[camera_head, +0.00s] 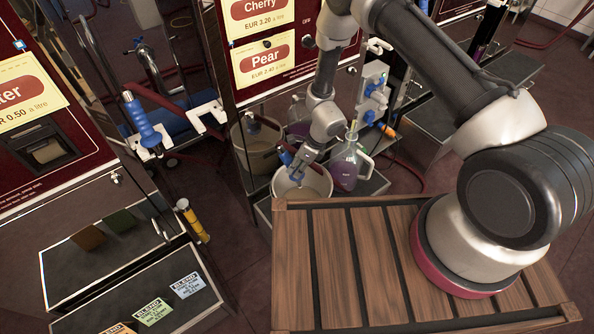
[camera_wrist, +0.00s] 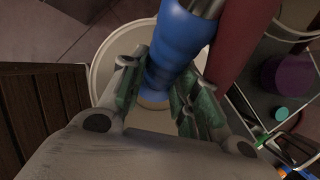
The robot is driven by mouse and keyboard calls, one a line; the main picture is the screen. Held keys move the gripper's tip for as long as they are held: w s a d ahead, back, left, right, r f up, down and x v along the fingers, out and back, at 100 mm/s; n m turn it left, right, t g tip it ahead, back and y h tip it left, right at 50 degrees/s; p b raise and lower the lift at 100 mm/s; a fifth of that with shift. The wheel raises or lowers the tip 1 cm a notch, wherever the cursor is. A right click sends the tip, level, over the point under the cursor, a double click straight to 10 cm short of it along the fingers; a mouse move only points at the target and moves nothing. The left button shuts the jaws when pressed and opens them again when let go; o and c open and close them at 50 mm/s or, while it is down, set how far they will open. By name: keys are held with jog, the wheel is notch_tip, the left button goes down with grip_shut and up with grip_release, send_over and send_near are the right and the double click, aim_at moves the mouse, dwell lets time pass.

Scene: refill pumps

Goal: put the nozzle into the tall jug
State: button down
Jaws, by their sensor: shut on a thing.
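My gripper (camera_head: 299,168) is shut on the blue nozzle (camera_head: 284,155) above a pale, round, open-topped container. In the wrist view my gripper (camera_wrist: 158,95) has its green-padded fingers on either side of the nozzle (camera_wrist: 182,42). The pale container (camera_head: 318,190), which may be the tall jug, stands just beyond the wooden deck. Its wide rim (camera_wrist: 97,52) surrounds the nozzle's lower end in the wrist view. I cannot tell whether the tip is below the rim. A dark red hose (camera_wrist: 246,42) runs beside the nozzle.
A clear jug of purple liquid (camera_head: 345,173) stands close right of the container. A beige bucket (camera_head: 258,150) stands behind left. Another blue nozzle (camera_head: 141,120) hangs at the left pump. The slatted wooden deck (camera_head: 340,270) lies in front. The Pear sign (camera_head: 265,60) is behind.

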aim_at(297, 167)
jog(key=shift+r, duration=2.95)
